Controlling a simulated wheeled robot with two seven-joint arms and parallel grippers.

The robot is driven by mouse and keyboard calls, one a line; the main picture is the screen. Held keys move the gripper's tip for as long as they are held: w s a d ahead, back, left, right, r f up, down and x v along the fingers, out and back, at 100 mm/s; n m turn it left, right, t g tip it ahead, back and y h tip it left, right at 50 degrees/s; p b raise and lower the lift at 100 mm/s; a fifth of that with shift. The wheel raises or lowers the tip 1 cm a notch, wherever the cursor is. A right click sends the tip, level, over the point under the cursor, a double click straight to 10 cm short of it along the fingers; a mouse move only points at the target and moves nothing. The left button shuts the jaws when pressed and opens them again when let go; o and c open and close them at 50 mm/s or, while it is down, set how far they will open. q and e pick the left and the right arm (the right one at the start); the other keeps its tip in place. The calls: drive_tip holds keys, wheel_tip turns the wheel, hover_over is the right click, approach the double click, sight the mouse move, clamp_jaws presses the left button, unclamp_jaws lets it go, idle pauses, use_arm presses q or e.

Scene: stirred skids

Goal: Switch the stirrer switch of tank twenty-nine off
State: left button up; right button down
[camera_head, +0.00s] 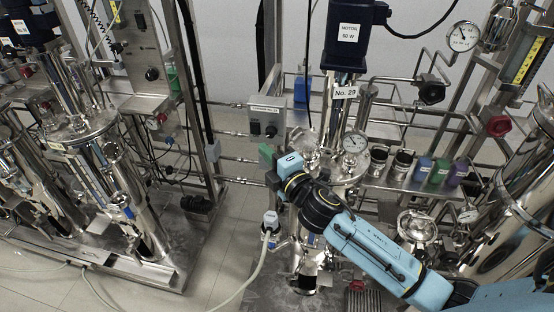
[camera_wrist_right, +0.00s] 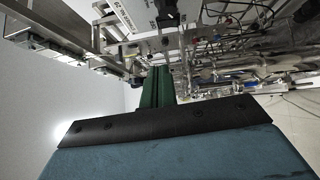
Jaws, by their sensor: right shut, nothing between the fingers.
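The tank labelled No. 29 (camera_head: 345,91) stands right of centre in the head view, with a blue-black 60 W motor (camera_head: 350,35) above it. A grey switch box (camera_head: 267,106) with a label strip and two dark knobs (camera_head: 270,131) is mounted left of the tank. The knobs' settings are too small to read. My right gripper (camera_head: 265,153) is just below the box, its green fingers shut and empty. In the right wrist view the green fingers (camera_wrist_right: 156,88) point toward a dark knob (camera_wrist_right: 167,14); contact cannot be told. My left gripper is not in view.
Blue, green and purple bottles (camera_head: 439,171) stand on the shelf to the right. Another tank skid (camera_head: 110,190) fills the left, with open floor between.

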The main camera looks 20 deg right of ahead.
drive_tip(key=shift+s+d+r, duration=0.1)
drive_tip(key=shift+s, duration=0.9)
drive_tip(key=shift+s+d+r, duration=0.1)
drive_tip(key=shift+s, duration=0.85)
drive_tip(key=s+d+f+m+g+h+b, duration=0.1)
drive_tip(key=s+d+f+m+g, duration=0.15)
drive_tip(key=f, duration=0.95)
drive_tip(key=s+d+f+m+g+h, duration=0.1)
drive_tip(key=s+f+m+g, duration=0.25)
drive_tip(key=f, duration=0.85)
drive_tip(key=s+d+f+m+g+h+b, duration=0.1)
drive_tip(key=s+d+f+m+g, duration=0.2)
drive_tip(key=f, duration=0.9)
drive_tip(key=s+a+f+m+g, duration=0.1)
drive_tip(key=s+f+m+g, duration=0.25)
drive_tip(key=s+f, duration=1.05)
drive_tip(key=s+a+f+m+g, duration=0.1)
drive_tip(key=s+f+m+g, duration=0.1)
drive_tip(key=s, duration=0.9)
drive_tip(key=s+a+f+m+g+b, duration=0.1)
drive_tip(key=s+f, duration=0.4)
drive_tip(key=s, duration=0.6)
drive_tip(key=shift+s+a+f+m+g+b, duration=0.2)
drive_tip(key=shift+s+m+g+b, duration=0.15)
drive_tip(key=shift+m+g, duration=0.65)
drive_tip(key=shift+s, duration=0.1)
